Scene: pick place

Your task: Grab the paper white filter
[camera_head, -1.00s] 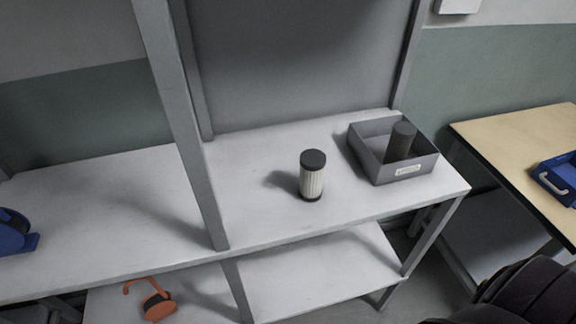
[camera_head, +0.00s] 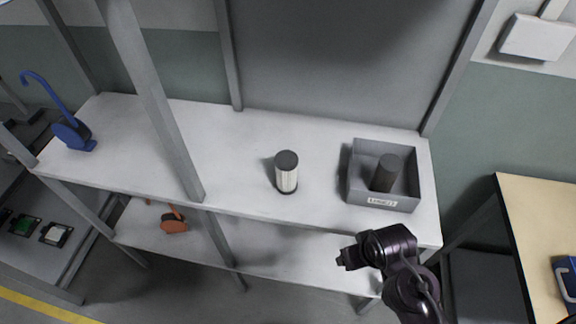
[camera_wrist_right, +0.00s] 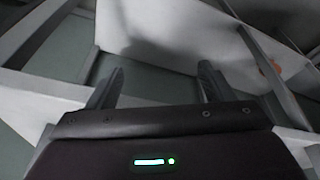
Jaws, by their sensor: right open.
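The white paper filter (camera_head: 287,178) is a pleated white cylinder with dark end caps. It stands upright on the upper white shelf, left of the grey bin, in the head view. My right gripper (camera_head: 343,259) is in front of the shelf edge, below and to the right of the filter, and apart from it. In the right wrist view my right gripper (camera_wrist_right: 158,82) has its two fingers spread with nothing between them. The filter cannot be made out in the wrist view. My left gripper is not in view.
A grey bin (camera_head: 382,202) with a dark cylinder (camera_head: 386,173) inside stands right of the filter. A shelf post (camera_head: 150,100) rises to the filter's left. A blue tool (camera_head: 72,132) is at the far left, and an orange one (camera_head: 174,222) is on the lower shelf.

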